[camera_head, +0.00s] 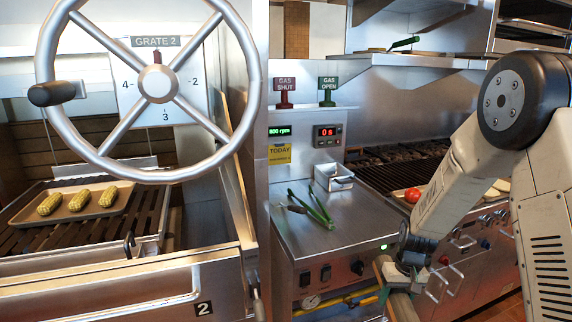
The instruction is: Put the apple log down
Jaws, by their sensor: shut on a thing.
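My gripper (404,281) is at the lower right of the middle, in front of the steel counter's right edge. It is shut on the apple log (402,306), a pale brown piece of wood that runs down toward the bottom edge of the picture. The log's upper end shows just left of the gripper, and its lower end is cut off by the frame. My gripper covers part of it. I cannot tell whether the log touches anything below.
A steel counter (310,238) holds green-handled tongs (312,207) and a small metal pan (334,177). Its front left is bare. At left, a large handwheel (157,84) stands before a grate with a tray of corn (79,202). A grill (405,170) with a tomato (412,195) lies behind my arm.

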